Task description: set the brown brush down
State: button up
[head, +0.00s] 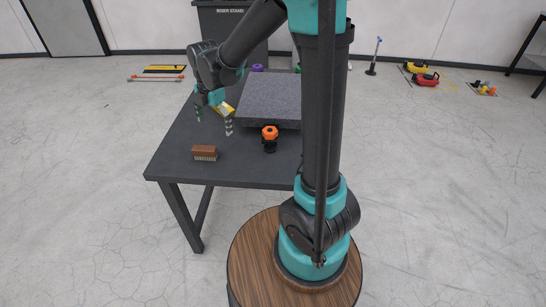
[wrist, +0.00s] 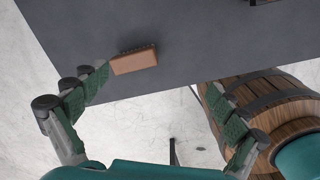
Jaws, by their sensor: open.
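My gripper (head: 214,123) is open and empty, above the table and behind the brush in the head view. In the wrist view my gripper (wrist: 165,85) has its fingers wide apart, and the brush shows near the left fingertip, apparently not held.
A grey granite block (head: 270,98) takes up the table's back right. An orange-topped black knob (head: 270,133) stands before it, and a yellow item (head: 224,109) lies beside it. The table's front middle is clear. Several tools lie on the floor behind.

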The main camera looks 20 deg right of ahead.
jog(key=s+d+f+m+t, duration=0.1)
jog(key=s+d+f+m, duration=0.1)
jog(key=s+d+m, duration=0.6)
jog(key=s+d+f+m+t, duration=0.2)
jog(key=s+d+m, duration=0.7)
jog(key=m, duration=0.9)
jog(key=shift+d+f, duration=0.55)
jog(key=shift+f, duration=0.2)
